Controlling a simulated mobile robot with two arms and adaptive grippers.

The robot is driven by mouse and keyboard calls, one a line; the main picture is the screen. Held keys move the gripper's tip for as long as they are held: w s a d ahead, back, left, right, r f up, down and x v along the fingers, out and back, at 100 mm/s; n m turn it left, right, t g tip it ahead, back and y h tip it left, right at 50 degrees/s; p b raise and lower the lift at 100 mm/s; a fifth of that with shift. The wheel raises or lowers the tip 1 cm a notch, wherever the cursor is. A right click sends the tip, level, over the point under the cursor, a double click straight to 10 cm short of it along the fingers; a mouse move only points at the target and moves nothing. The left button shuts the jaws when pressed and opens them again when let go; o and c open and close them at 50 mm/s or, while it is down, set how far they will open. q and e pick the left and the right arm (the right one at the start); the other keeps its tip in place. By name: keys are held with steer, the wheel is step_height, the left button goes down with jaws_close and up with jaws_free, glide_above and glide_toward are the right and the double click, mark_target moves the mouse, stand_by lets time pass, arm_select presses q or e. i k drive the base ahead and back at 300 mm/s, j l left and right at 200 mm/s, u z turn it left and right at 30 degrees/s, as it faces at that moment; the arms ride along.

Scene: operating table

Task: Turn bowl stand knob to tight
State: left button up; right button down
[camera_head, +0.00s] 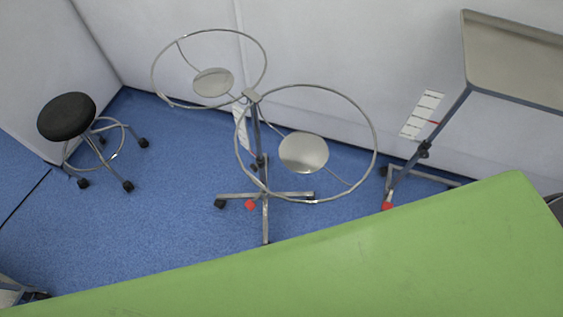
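The bowl stand (258,133) stands on the blue floor beyond the green table. It has two large metal rings, each with a small round plate, on one upright post with a crossed wheeled base. A small dark knob (260,161) shows on the post, below the rings. Whether it is tight or loose cannot be told. A white label strip is behind the post, and a red marker (250,204) is at the base. Neither of my grippers is in view.
The green operating table (330,265) fills the front. A black round stool (67,116) stands at left. A metal tray stand (515,62) is at right, with a white scale label (422,114) beside it. Blue floor is clear between stool and bowl stand; white walls close the back.

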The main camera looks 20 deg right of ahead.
mark_target(253, 167)
steer(key=z, duration=1.25)
steer(key=j+z, duration=0.5)
steer(key=k+j+z, duration=0.1)
steer(key=j+z, duration=0.2)
steer(key=z, duration=0.15)
steer(key=k+j+z, duration=0.15)
steer(key=j+z, duration=0.35)
steer(key=k+j+z, duration=0.15)
steer(key=z, duration=0.3)
